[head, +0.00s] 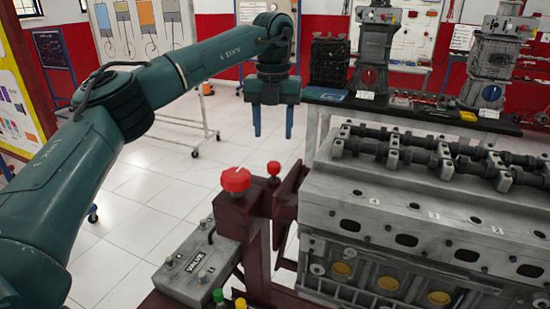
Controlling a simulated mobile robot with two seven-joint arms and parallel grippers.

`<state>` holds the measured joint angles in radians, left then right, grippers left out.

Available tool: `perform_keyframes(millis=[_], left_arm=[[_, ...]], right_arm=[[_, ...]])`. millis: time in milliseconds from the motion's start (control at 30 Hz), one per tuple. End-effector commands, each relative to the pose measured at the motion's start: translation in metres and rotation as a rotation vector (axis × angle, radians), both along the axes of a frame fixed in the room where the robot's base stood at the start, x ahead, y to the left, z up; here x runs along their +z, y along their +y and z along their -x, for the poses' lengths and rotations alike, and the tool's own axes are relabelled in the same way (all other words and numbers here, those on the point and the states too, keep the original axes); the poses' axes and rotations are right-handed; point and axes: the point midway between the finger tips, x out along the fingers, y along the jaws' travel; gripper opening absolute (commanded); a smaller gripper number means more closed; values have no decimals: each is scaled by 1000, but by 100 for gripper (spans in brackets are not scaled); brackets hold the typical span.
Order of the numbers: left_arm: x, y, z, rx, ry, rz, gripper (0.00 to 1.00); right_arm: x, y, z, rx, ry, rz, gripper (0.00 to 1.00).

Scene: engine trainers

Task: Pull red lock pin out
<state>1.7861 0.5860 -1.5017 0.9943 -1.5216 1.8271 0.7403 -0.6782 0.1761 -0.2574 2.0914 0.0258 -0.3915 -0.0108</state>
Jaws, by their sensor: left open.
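A large red knob (235,179) sits on top of the dark red stand (257,232) in the lower middle of the head view. A smaller red knob (273,168) on a short stem stands just behind it to the right. I cannot tell for sure which of the two is the lock pin. My left gripper (273,122) points down with its two blue fingers apart and empty. In the picture it is above the smaller red knob, not touching either knob. My right gripper is not in view.
A grey engine block (400,210) with camshafts on top fills the right, close to the stand. A grey valve box (197,268) and green and yellow buttons (218,296) are at the lower left of the stand. A bench (420,110) with engine parts stands behind. Tiled floor is open at left.

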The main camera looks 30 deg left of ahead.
Motion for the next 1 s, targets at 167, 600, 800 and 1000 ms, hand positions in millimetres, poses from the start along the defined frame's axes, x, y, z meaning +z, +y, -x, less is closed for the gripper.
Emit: perform_keyframes(millis=[167,600,800,1000], left_arm=[[-40,0,1,-1,3,0,50],[-85,0,0,-1,0,1,50],[-86,0,0,-1,-1,1,50],[-86,0,0,-1,0,1,37]], right_arm=[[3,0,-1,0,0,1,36],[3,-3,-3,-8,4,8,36],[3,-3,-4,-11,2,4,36],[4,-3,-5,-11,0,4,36]])
